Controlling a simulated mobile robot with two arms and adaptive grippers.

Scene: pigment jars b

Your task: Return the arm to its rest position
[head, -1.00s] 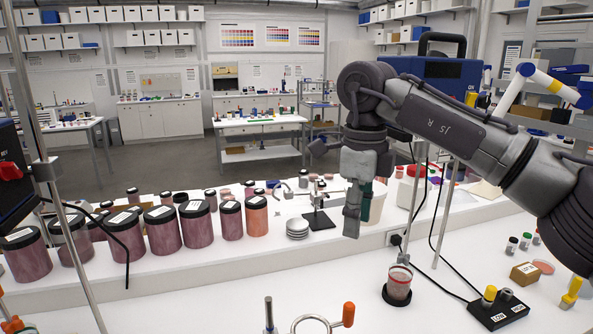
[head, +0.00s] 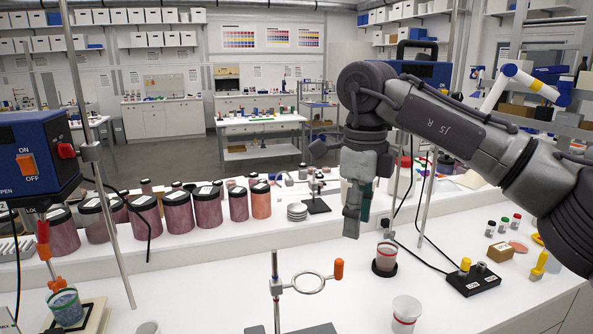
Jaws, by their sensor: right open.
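My right arm comes in from the right and its grey gripper (head: 354,222) hangs fingers down above the white bench (head: 450,255). The gripper holds nothing and is open, though its fingers overlap from this side. It appears up and left of a small glass beaker (head: 387,254) standing on a round black base. The gripper looks clear of the bench and of the things on it. My left gripper is not in view.
Several dark-lidded pigment jars (head: 178,213) line the raised shelf. A ring clamp (head: 308,282) on a stand rises in front. A blue device (head: 35,160) and rods stand left. Another beaker (head: 404,313) stands at the front. A black switch box (head: 474,280) is at right.

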